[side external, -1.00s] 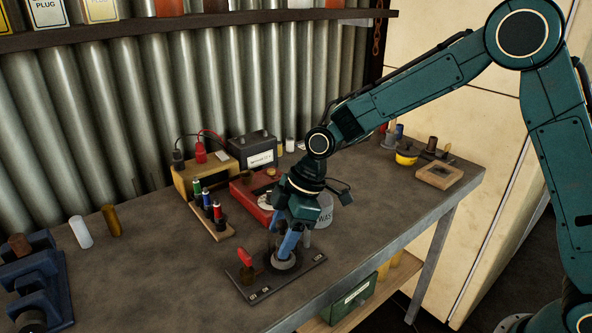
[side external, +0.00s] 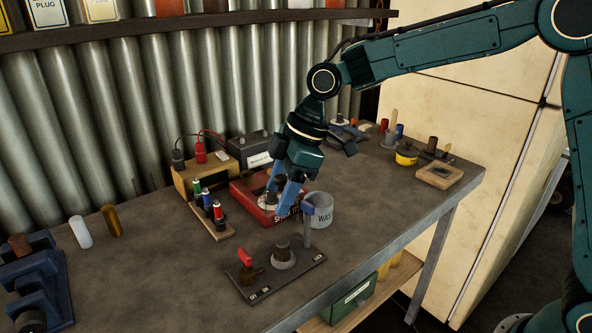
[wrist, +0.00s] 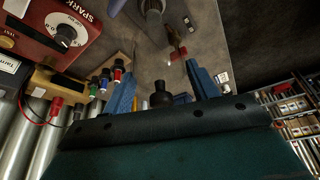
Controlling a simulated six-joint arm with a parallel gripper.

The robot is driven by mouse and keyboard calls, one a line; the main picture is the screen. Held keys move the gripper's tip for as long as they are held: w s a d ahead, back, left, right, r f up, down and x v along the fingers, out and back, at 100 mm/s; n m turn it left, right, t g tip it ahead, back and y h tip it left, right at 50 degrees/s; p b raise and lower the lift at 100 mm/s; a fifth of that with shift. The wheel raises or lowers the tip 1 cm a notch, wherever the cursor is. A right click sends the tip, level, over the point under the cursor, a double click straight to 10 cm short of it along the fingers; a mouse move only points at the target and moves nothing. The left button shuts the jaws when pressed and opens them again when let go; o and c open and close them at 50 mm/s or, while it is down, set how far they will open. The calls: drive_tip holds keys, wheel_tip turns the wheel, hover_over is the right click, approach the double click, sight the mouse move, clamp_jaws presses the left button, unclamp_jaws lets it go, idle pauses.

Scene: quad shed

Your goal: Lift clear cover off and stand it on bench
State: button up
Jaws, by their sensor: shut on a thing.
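My gripper (side external: 277,207) is above the bench (side external: 190,285), up and behind the dark base plate (side external: 248,291). In the wrist view my fingers (wrist: 161,75) are on both sides of a black knob (wrist: 161,98), and they are shut on it. It seems to be the knob of the clear cover; the clear wall itself cannot be made out.
A red spark tester (side external: 243,190) is behind my gripper. A grey waste tin (side external: 321,212) stands close to its right. A rack of coloured plugs (side external: 223,233) is to the left. The bench left of the plate is bare, and so is a stretch right of the tin.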

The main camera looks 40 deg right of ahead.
wheel_tip(320, 180, up, 10)
drive_tip(key=shift+f, duration=0.1)
idle(0.9)
drive_tip(key=shift+r, duration=2.55)
drive_tip(key=s+d, duration=0.4)
drive_tip(key=d, duration=1.1)
wheel_tip(320, 180, down, 20)
drive_tip(key=shift+f, duration=0.25)
drive_tip(key=shift+f, duration=2.45)
drive_tip(key=shift+f, duration=0.3)
